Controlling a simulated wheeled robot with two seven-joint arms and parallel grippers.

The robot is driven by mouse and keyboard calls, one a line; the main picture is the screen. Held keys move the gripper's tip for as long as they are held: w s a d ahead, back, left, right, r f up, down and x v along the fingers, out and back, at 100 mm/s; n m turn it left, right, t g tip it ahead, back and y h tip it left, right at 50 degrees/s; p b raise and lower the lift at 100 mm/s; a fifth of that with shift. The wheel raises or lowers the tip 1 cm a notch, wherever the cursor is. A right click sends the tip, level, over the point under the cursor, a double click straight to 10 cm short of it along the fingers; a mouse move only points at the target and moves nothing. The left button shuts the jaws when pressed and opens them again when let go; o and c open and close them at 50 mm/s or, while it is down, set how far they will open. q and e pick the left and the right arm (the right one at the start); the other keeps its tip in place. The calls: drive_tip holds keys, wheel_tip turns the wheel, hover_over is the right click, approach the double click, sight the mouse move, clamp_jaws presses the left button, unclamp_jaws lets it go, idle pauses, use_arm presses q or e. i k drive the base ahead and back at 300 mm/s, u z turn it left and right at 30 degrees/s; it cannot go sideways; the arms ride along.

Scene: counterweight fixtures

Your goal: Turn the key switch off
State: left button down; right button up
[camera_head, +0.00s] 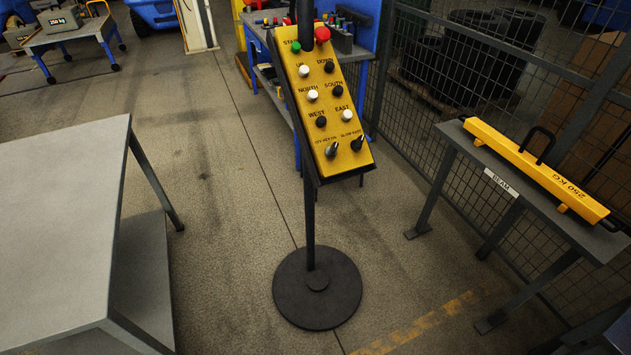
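A yellow control pendant (327,119) stands upright on a thin dark post with a round black base (317,288), near the middle of the view. At its lower left is a key switch (332,149) with a metal key, under a small label that looks like "OFF-KEY-ON". A black selector knob (357,143) sits beside it on the right. Above are white and black push buttons, a green start button (296,47) and a red mushroom button (322,34). The key's exact setting is too small to tell. Neither of my grippers is in view.
A grey table (62,215) fills the left side. On the right, a grey bench (450,139) carries a yellow 250 kg beam (530,167) in front of a wire mesh fence (420,90). A blue workbench (262,82) stands behind the pendant. Floor before the pendant is clear.

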sight(330, 152)
drive_tip(key=u, duration=0.25)
drive_tip(key=k, duration=1.1)
drive_tip(key=z, duration=1.35)
drive_tip(key=i, duration=0.5)
drive_tip(key=u, duration=0.05)
